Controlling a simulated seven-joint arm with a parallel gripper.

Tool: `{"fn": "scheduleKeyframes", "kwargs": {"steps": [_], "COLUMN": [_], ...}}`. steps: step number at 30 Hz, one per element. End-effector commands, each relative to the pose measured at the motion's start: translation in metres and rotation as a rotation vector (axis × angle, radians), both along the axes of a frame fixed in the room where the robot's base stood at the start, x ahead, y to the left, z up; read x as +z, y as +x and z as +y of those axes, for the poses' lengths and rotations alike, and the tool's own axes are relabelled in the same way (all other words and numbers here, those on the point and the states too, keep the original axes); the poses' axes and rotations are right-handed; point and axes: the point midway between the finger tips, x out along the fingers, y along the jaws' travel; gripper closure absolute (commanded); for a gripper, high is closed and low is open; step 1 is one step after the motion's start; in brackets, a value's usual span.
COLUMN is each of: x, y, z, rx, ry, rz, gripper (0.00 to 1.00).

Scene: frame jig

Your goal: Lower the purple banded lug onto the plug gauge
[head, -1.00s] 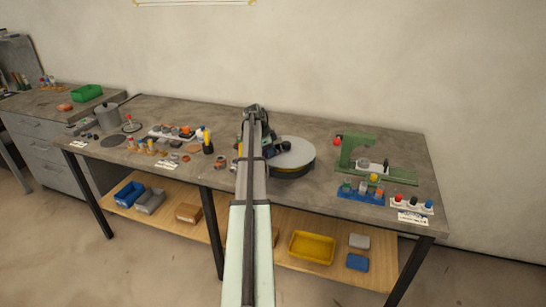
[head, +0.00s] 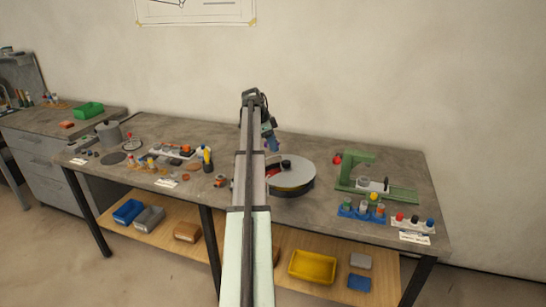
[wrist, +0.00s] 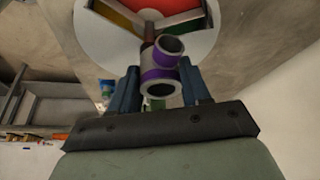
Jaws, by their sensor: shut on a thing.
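The purple banded lug (wrist: 158,75) shows in the wrist view as a grey tubular piece with purple bands and open ring ends. My gripper (wrist: 159,88) is shut on it, with a blue finger on each side. In the head view my gripper (head: 270,145) is above the back left part of the round turntable (head: 298,187); the lug cannot be made out there. A dark red post-like shape (wrist: 149,32) shows just behind the lug in the wrist view. I cannot tell for sure which thing is the plug gauge.
The turntable's disc has coloured sectors and a dark part (head: 286,164) on it. A green frame (head: 355,172), a blue rack (head: 361,212) and a white rack (head: 408,224) stand to the right. Several small parts and a yellow-black bottle (head: 207,158) stand to the left.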

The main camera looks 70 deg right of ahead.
Motion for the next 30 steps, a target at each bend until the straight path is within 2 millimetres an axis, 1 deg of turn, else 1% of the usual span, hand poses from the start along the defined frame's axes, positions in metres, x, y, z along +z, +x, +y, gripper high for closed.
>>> {"fn": "scheduleKeyframes", "kwargs": {"steps": [1,6,8,11,14,15,17,18,20,21,23,24,26,27,30], "x": [0.01,0.03,0.034,0.037,0.031,0.027,0.018,0.012,0.003,-0.003,-0.012,-0.017,-0.023,-0.026,-0.026], "y": [0.0,0.0,0.002,0.012,0.033,0.045,0.065,0.08,0.102,0.117,0.137,0.151,0.166,0.173,0.186], "z": [-0.001,-0.001,0.0,0.003,0.009,0.011,0.01,0.009,0.007,0.001,-0.007,-0.012,-0.026,-0.036,-0.057], "rx": [0.0,-0.001,0.001,0.014,0.04,0.053,0.074,0.089,0.112,0.127,0.155,0.179,0.225,0.26,0.362], "ry": [-0.002,-0.001,0.0,0.0,0.001,0.001,0.001,0.001,0.002,0.002,0.001,0.002,0.001,0.0,-0.001], "rz": [-0.001,-0.001,0.0,0.0,0.0,0.0,0.001,0.0,0.001,0.001,0.001,0.001,-0.001,0.0,-0.001], "gripper": [0.84,0.84,0.84,0.84,0.84,0.84,0.84,0.84,0.84,0.84,0.84,0.84,0.84,0.84,0.84]}}
